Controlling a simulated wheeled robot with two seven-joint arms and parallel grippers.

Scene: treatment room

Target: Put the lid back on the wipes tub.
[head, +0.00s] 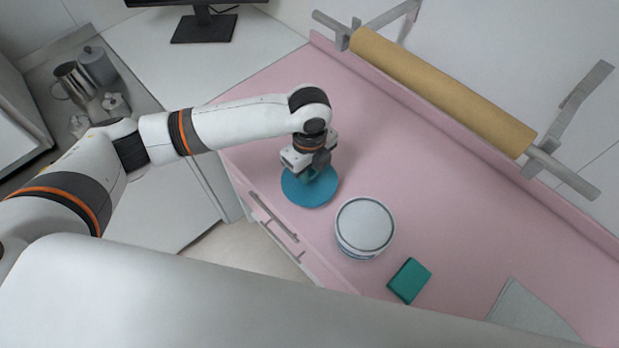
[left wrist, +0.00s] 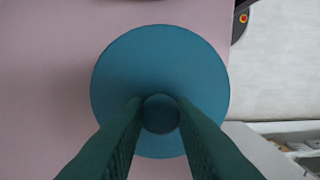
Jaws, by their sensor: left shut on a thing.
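The lid (head: 316,197) is a flat blue disc with a round knob (left wrist: 161,114) at its middle. It is at the pink counter's front edge, left of the tub; I cannot tell if it touches the counter. My left gripper (head: 308,174) points down over it, its two green fingers (left wrist: 160,104) shut on the knob in the left wrist view. The wipes tub (head: 365,226) is a round white tub with a grey rim, standing upright, without the blue lid on it. My right gripper is not in view.
A teal box (head: 409,280) lies close to the tub's lower right. A pale flat sheet (head: 528,314) lies further right. A brown paper roll (head: 440,90) hangs on a wall bracket behind. The pink counter (head: 440,190) is clear behind the tub. Metal pots (head: 74,80) stand far left.

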